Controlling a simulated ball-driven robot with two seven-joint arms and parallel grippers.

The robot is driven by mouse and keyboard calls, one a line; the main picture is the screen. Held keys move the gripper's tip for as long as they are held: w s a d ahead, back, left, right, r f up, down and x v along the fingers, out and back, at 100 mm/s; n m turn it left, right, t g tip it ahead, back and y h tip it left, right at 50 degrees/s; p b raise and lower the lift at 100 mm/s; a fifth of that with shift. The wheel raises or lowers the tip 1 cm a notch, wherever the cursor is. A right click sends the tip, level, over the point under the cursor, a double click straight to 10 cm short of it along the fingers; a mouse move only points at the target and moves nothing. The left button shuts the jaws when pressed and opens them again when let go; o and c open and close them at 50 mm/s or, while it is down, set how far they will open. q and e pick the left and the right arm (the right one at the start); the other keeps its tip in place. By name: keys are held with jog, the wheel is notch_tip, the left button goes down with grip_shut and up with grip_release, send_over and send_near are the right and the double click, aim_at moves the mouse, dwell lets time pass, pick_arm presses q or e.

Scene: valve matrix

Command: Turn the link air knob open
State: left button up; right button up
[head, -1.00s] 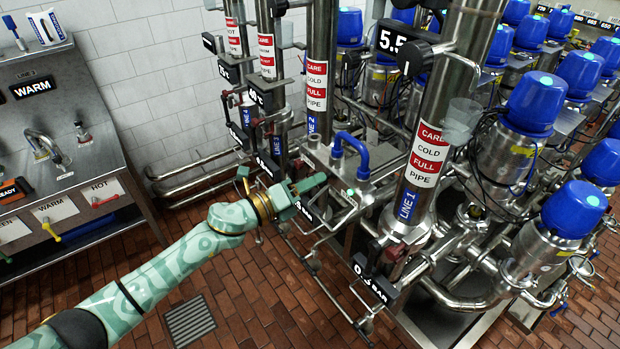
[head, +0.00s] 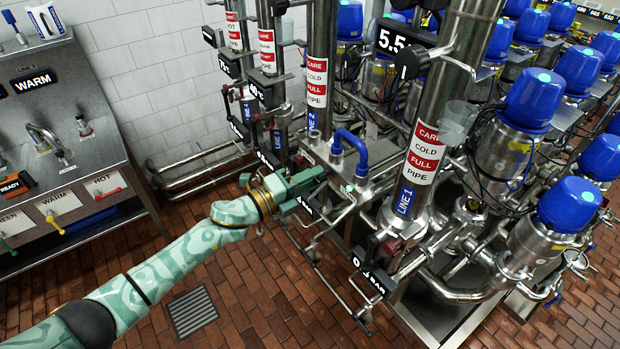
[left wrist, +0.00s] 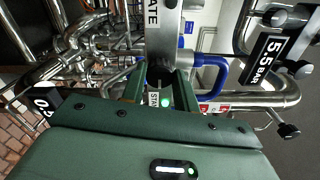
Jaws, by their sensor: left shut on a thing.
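My left gripper (head: 322,180) reaches in from the left to the front of a steel box (head: 347,168) with a blue bent pipe (head: 350,146) on top. Its jaws are shut on a small knob at the box, which I take to be the link air knob; the fingers mostly hide it in the head view. In the left wrist view the two green fingers (left wrist: 160,90) stand on either side of a small dark metal part (left wrist: 158,77), with a lit green lamp (left wrist: 166,103) and a partly hidden label close by. The knob's angle is hard to tell. My right gripper is out of view.
The LINE 1 pipe (head: 424,150) stands close to the right of the gripper, with a 0 BAR gauge (head: 369,274) low down. The LINE 2 pipe (head: 317,75) stands behind. A steel sink (head: 65,150) is at left. The brick floor (head: 250,290) below is open.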

pick_arm(q)
jog(key=o, duration=1)
jog(key=shift+a, duration=0.1)
